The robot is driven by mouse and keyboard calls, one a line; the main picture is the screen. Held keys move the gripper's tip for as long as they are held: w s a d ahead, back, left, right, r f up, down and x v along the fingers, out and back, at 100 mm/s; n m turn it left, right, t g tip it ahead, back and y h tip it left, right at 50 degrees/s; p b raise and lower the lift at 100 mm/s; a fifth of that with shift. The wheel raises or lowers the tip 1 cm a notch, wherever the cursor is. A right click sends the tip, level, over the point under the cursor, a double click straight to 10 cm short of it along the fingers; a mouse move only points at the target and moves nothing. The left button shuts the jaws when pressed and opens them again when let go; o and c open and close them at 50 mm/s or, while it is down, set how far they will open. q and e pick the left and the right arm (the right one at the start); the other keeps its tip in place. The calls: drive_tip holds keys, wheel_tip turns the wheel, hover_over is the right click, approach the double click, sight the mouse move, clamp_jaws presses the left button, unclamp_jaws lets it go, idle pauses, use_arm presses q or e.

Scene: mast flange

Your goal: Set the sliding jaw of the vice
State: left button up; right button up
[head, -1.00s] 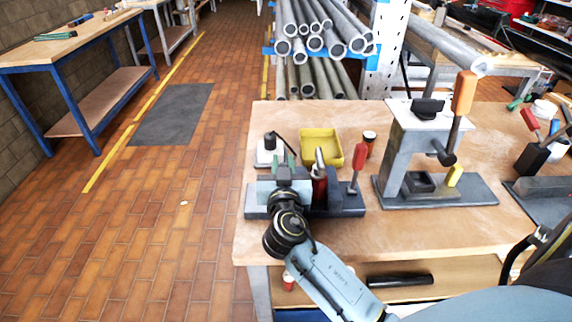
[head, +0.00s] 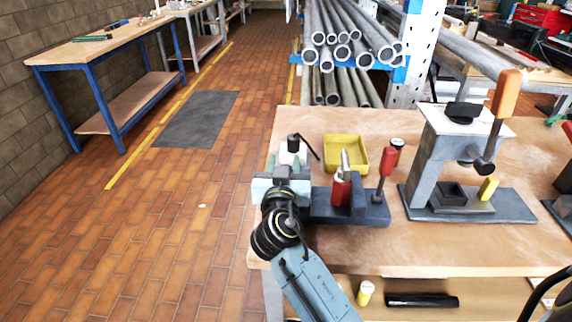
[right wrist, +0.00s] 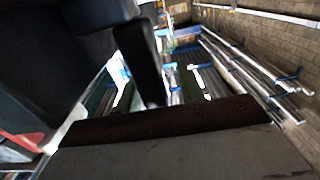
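The vice (head: 375,212) is a low dark grey body on the near left part of the wooden bench. A red cylinder (head: 342,192) with a metal tip stands on it, and a red-handled lever (head: 386,170) rises at its right end. My right gripper (head: 285,185) is at the vice's left end; my wrist covers its fingers. A pale grey block beside it may be gripper or jaw; I cannot tell. In the right wrist view a dark finger (right wrist: 143,62) hangs above a dark brown edge with a grey face. The sliding jaw is not clearly seen. My left gripper is out of view.
Behind the vice are a small white-and-black bottle-like object (head: 292,150), a yellow tray (head: 346,154) and a small dark jar (head: 397,146). A grey press (head: 430,165) with an orange handle stands to the right. Bare bench top lies in front. Open floor is left.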

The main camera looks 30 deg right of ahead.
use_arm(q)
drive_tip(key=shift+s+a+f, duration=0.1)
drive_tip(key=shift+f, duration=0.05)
use_arm(e)
drive_tip(key=shift+o, duration=0.3)
drive_tip(key=shift+s+f, duration=0.1)
drive_tip(key=shift+s, duration=0.05)
drive_tip(key=shift+s+a, duration=0.1)
drive_tip(key=shift+s, duration=0.15)
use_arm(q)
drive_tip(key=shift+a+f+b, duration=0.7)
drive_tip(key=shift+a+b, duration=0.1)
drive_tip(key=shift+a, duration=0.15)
use_arm(e)
drive_tip(key=v, duration=1.2)
drive_tip(key=shift+s+a, duration=0.2)
drive_tip(key=shift+a, duration=0.05)
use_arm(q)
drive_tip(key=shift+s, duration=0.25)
